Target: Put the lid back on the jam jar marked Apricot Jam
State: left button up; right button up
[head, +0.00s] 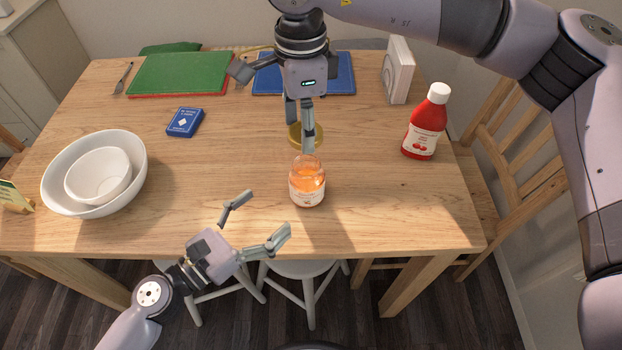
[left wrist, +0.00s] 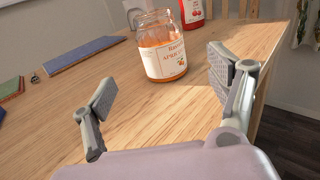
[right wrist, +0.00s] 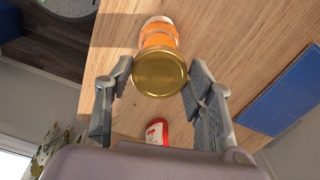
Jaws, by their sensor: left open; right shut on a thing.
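The jam jar (head: 307,184) stands upright and uncovered on the table, with orange jam inside. In the left wrist view the jar (left wrist: 165,55) has a label that seems to read Apricot. My right gripper (head: 306,140) is shut on the gold lid (head: 293,134), just behind the jar. In the right wrist view the lid (right wrist: 160,72) shows its round flat face between the fingers and partly covers the jar (right wrist: 158,34). The lid and jar appear apart. My left gripper (head: 254,222) is open and empty at the table's front edge, with the jar ahead of its fingers.
A red bottle (head: 426,122) stands right of the jar. Nested white bowls (head: 62,190) are at the left.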

pick_arm(q)
jog(key=shift+x, duration=6.05)
jog(key=shift+c, duration=0.6)
jog(key=c, duration=1.7)
pick_arm(e)
send_over(304, 156)
jog(key=s, duration=0.3)
jog(key=shift+w+f, duration=0.15)
jog(key=shift+f, duration=1.1)
jog(key=shift+w+f, duration=0.1)
jog(key=shift+f, duration=1.15)
jog(key=shift+f, duration=0.9)
jog(key=shift+f, duration=0.55)
